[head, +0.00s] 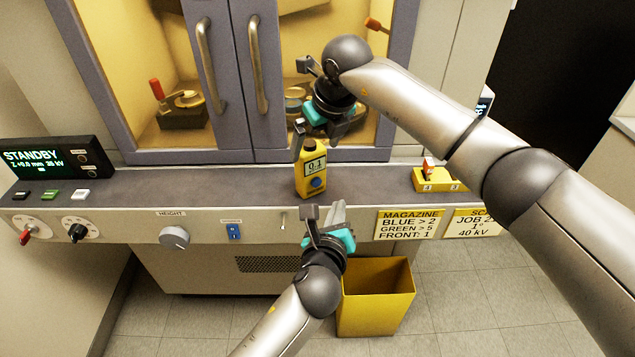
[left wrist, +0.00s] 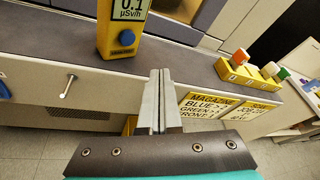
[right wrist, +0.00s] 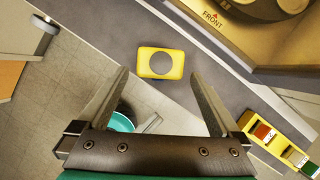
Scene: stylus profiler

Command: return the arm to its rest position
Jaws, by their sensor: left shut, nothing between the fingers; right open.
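My left gripper (head: 323,212) is in front of the bench edge, below the yellow meter. In the left wrist view its fingers (left wrist: 160,76) are shut together and empty. My right gripper (head: 316,138) is above and behind the bench's front edge, close over the meter. In the right wrist view its fingers (right wrist: 163,75) are wide apart with nothing gripped. The yellow meter (head: 312,172), reading 0.1, stands upright on the bench. Its yellow top with a grey circle (right wrist: 161,62) shows beyond the right fingers. The meter's lower front also shows in the left wrist view (left wrist: 122,48).
Behind the bench (head: 235,182) is a cabinet with two closed, handled doors (head: 228,80). A yellow block of coloured pieces (head: 440,182) sits at the right. A STANDBY display (head: 55,160) is at the left. A yellow bin (head: 376,312) stands on the floor below.

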